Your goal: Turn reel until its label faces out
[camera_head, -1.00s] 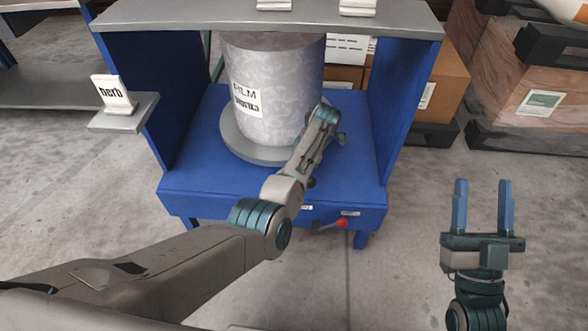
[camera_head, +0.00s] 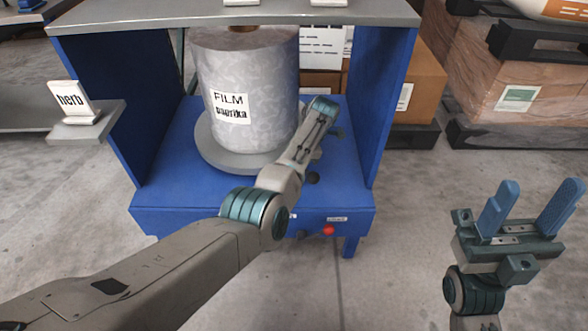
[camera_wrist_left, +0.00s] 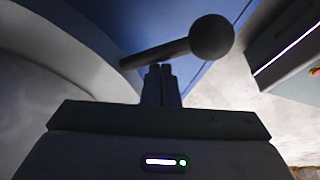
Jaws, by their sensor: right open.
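The reel (camera_head: 262,85) is a grey mottled cylinder standing upright on a round grey turntable (camera_head: 215,157) inside the blue stand. Its white label (camera_head: 230,107), reading FILM paprika, shows on the front, left of the reel's middle. My left arm reaches to the turntable's right side, and its fingers are hidden in the head view. In the left wrist view my left gripper (camera_wrist_left: 161,68) has its fingers together, with the tips close against a rod ending in a dark ball knob (camera_wrist_left: 211,37); contact is unclear. My right gripper (camera_head: 542,186) is open and empty, away on the right.
The blue stand (camera_head: 165,205) has side walls and a grey top shelf (camera_head: 150,18) around the reel. A red knob (camera_head: 328,230) is on its front. A herb sign (camera_head: 70,100) stands on a side ledge. Wrapped pallets (camera_head: 510,75) are at the right; floor in front is clear.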

